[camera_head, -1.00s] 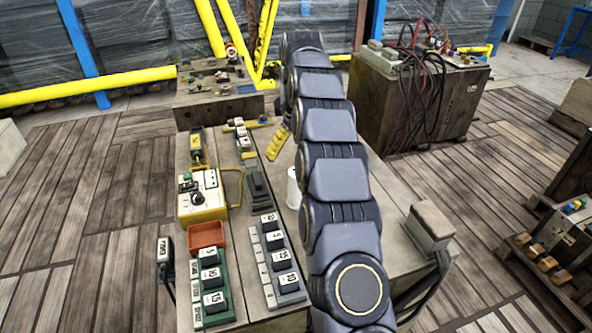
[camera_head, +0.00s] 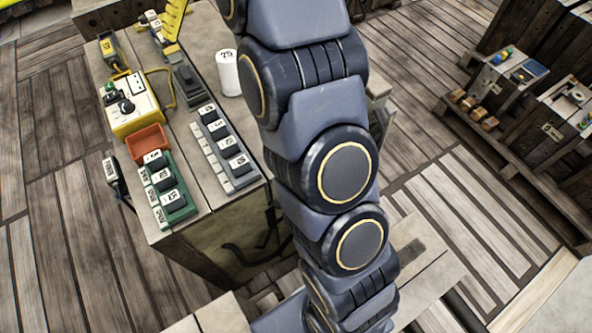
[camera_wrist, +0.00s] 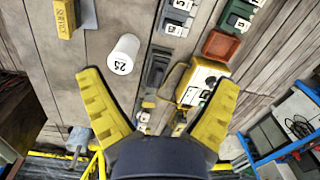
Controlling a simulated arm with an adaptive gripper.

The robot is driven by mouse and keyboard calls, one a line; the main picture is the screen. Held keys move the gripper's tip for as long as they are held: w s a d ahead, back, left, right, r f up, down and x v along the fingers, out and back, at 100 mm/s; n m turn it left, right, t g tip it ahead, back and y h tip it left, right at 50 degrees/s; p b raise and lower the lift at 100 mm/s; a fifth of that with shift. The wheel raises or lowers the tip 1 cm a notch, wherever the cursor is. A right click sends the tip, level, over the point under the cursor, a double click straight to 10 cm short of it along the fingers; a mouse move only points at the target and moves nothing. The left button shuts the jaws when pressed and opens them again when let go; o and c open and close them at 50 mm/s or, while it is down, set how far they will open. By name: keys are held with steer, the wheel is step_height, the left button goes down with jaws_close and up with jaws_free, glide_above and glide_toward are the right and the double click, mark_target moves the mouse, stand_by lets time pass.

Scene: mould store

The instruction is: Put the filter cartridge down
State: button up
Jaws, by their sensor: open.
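A white cylinder with a number on its end, seemingly the filter cartridge (camera_head: 228,76), stands upright on the bench (camera_head: 196,105). It also shows in the wrist view (camera_wrist: 124,50), beyond my fingertips and nearer the left finger. My gripper (camera_wrist: 159,82) is open, its two yellow fingers spread wide with nothing between them. In the head view only a yellow finger shows at the top edge, left of the cylinder; my arm links hide part of the bench.
A yellow-and-white control box (camera_head: 132,104), an orange tray (camera_head: 147,141), a green rack of numbered blocks (camera_head: 168,196) and a grey rack (camera_head: 226,150) crowd the bench's left part. A yellow block (camera_wrist: 66,18) marked SERVICE lies near the cylinder in the wrist view.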

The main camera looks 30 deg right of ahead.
steer(key=s+a+f+m, duration=0.1)
steer(key=s+f, duration=0.1)
steer(key=s, duration=1.4)
steer(key=s+a+f+m+g, duration=0.1)
steer(key=s+a+f, duration=0.1)
steer(key=s, duration=1.5)
steer(key=shift+s+a+f+h, duration=0.2)
steer(key=shift+a+f+h, duration=0.1)
